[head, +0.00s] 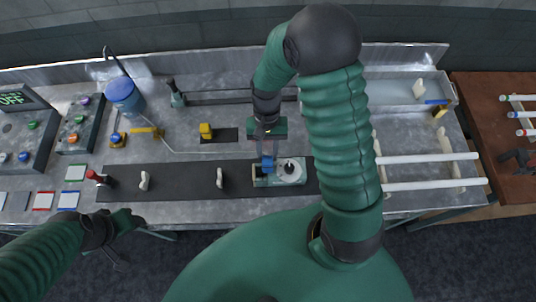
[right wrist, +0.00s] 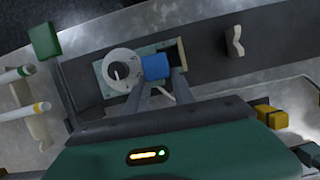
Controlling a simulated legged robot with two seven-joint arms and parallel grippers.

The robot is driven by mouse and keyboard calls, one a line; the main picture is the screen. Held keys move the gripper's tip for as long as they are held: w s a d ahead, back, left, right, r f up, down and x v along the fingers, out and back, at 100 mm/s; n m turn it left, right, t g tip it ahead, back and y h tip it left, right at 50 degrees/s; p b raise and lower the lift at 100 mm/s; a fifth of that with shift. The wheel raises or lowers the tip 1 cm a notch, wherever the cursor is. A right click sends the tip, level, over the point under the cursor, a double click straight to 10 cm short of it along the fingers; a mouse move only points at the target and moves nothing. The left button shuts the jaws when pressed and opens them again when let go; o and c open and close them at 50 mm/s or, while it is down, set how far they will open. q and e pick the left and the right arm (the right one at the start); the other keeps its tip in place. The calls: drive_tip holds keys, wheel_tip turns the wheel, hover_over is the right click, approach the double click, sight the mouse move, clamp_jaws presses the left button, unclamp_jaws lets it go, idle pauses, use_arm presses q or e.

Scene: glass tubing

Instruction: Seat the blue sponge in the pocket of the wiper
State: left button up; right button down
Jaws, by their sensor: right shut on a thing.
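The blue sponge (head: 267,163) is between the fingers of my right gripper (head: 268,153), which is shut on it. The right wrist view also shows the sponge (right wrist: 156,66) at the fingertips (right wrist: 160,80). The wiper (head: 292,182) is a pale green block with a white round part and dark knob. In the right wrist view, the sponge overlaps the wiper (right wrist: 103,78), between the white disc and a dark opening (right wrist: 178,50) at the right end. I cannot tell whether the sponge touches the wiper. My left gripper (head: 118,250) is at lower left, away from the wiper; its jaw state is unclear.
The wiper is on a dark strip (head: 180,182) with pale pegs (head: 144,180) and a red-topped lever (head: 95,177) to its left. A yellow block (head: 206,131) is behind. White tubes (head: 430,158) lie on holders at the right. A blue container (head: 124,95) stands at the back left.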

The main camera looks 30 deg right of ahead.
sight(260, 165)
drive_tip(key=a+f, duration=0.1)
drive_tip(key=a, duration=0.1)
drive_tip(key=a+f, duration=0.1)
drive_tip(key=a, duration=0.1)
drive_tip(key=shift+s+f, duration=0.25)
drive_tip(key=shift+f, duration=0.05)
drive_tip(key=shift+w, duration=0.1)
drive_tip(key=c, duration=1.3)
unclamp_jaws()
drive_tip(key=shift+w+d+f, duration=0.1)
drive_tip(key=shift+d+f, duration=0.05)
drive_tip(key=shift+d, duration=0.1)
drive_tip(key=shift+o, duration=1.1)
drive_tip(key=shift+d, duration=0.4)
use_arm(q)
drive_tip(key=a, duration=0.3)
drive_tip(key=shift+w, duration=0.1)
drive_tip(key=shift+f, duration=0.1)
drive_tip(key=shift+w, duration=0.1)
use_arm(e)
drive_tip(key=shift+w+r, duration=0.1)
drive_tip(key=shift+r, duration=0.1)
